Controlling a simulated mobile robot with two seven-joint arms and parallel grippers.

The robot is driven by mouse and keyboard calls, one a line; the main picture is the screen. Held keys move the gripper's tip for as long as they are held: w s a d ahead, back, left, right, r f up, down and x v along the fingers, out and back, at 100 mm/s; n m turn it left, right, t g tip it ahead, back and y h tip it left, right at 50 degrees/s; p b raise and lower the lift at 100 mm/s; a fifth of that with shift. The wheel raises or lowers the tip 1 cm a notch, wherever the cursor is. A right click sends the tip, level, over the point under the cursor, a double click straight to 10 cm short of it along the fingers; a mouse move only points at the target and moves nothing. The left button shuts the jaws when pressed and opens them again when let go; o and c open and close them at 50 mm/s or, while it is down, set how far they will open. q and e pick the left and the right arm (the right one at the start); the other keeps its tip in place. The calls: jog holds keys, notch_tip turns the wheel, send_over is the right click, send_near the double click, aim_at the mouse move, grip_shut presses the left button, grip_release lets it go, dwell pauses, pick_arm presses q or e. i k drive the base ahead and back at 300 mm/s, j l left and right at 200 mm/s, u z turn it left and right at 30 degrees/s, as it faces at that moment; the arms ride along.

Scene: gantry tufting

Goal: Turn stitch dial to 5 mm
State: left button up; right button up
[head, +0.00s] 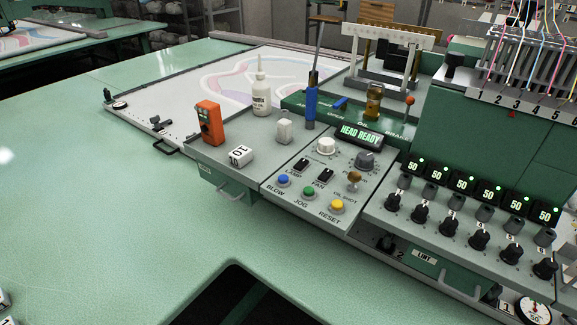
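The control panel (270,190) sits on the bench at the centre of the head view. A white knob (326,146) and a dark grey knob (366,160) stand on its upper part, below a lit display (361,134) reading HEAD READY. The scale marks around both knobs are too small to read. I cannot tell from their labels which one is the stitch dial, or its setting. Neither of my grippers shows in this view.
Blue (283,180), green (309,193) and yellow (337,206) buttons sit below the knobs. An orange device (209,122), a white bottle (260,90) and a blue-handled tool (311,105) stand behind. Several black knobs (436,223) line the right. The green tabletop (90,210) is clear at left.

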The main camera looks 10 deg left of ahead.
aim_at(326, 145)
jog(key=j+z, duration=0.4)
jog(key=i+j+z, duration=0.1)
jog(key=j+z, duration=0.3)
